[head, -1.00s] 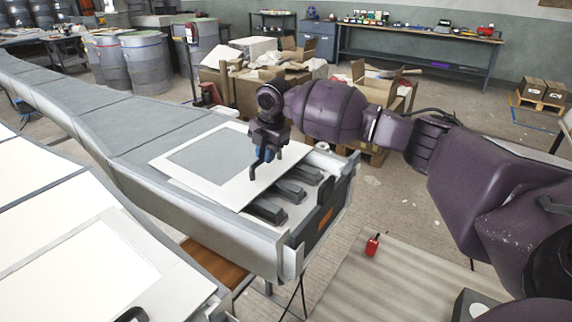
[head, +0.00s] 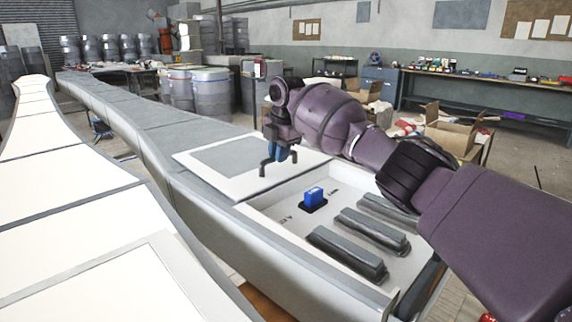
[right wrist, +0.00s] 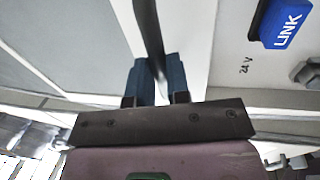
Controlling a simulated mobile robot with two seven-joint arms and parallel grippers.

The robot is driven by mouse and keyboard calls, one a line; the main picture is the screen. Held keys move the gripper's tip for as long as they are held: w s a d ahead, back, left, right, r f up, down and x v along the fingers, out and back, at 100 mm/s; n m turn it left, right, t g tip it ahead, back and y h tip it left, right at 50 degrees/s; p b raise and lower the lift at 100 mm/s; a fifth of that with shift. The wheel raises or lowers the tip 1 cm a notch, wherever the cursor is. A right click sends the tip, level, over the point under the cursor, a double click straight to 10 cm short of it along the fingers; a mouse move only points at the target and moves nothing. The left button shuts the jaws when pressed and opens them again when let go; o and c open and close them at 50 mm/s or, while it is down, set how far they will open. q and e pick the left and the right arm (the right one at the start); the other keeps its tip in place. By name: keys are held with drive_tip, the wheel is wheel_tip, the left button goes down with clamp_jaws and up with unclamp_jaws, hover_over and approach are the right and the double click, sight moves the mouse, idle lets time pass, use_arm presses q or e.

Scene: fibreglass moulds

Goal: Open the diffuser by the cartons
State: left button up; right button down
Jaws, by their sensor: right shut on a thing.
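The diffuser (head: 215,220) is a long pale grey duct-like body. Its flat white cover (head: 195,163), with a grey panel in it, is slid back along the top, leaving the near end open. Inside the opening are a blue LINK block (head: 315,195) and several dark bars (head: 345,253). In the right wrist view the blue block (right wrist: 285,22) is at the upper right, beside "24 V" lettering. My right gripper (head: 273,163) is at the cover's near edge, shut on a dark handle (right wrist: 150,35). My left gripper is not in view.
Grey drums (head: 210,90) stand beyond the duct. A second white body (head: 75,215) runs along the left. A workbench (head: 480,92) with small items lines the back wall.

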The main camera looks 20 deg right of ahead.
sight(270, 165)
drive_tip(key=w, duration=0.1)
drive_tip(key=w+a+f+b, duration=0.1)
drive_tip(key=shift+w+a, duration=0.1)
drive_tip(key=shift+w, duration=0.3)
drive_tip(key=shift+w+a+r+b, duration=0.1)
drive_tip(key=shift+w+r+b, duration=0.15)
drive_tip(key=shift+w+b, duration=0.15)
drive_tip(key=shift+w+r, duration=0.1)
drive_tip(key=shift+r, duration=0.1)
drive_tip(key=c, duration=1.1)
unclamp_jaws()
wheel_tip(270, 165, up, 11)
drive_tip(key=s+p, duration=0.1)
drive_tip(key=s, duration=0.1)
drive_tip(key=shift+d+f, duration=0.15)
drive_tip(key=shift+d, duration=0.2)
